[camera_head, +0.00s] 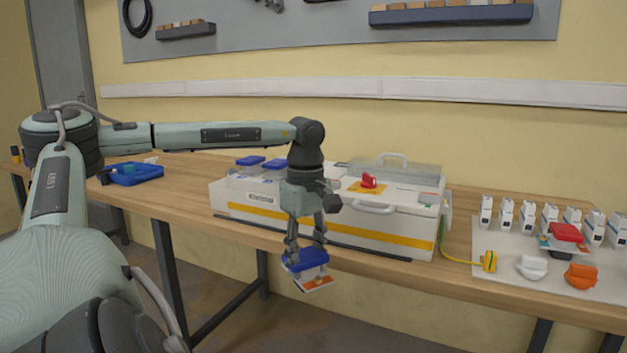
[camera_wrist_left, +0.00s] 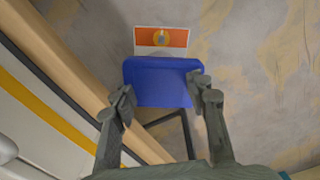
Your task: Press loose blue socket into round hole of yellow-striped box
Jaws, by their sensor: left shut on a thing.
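A blue socket (camera_head: 306,260) with an orange and white plate is in my left gripper (camera_head: 306,250), in front of the table edge and above the floor. The left wrist view shows the blue socket (camera_wrist_left: 162,82) between the two fingers of the left gripper (camera_wrist_left: 162,97), its orange and white plate pointing away. The yellow-striped box (camera_head: 330,226) is white and stands on the table behind the gripper. I cannot make out the round hole. My right gripper is not in view.
A white board (camera_head: 510,262) at the right holds several white breakers, a red-topped part (camera_head: 565,232), a white knob (camera_head: 532,267) and an orange one (camera_head: 581,276). A blue tray (camera_head: 137,175) lies at the left.

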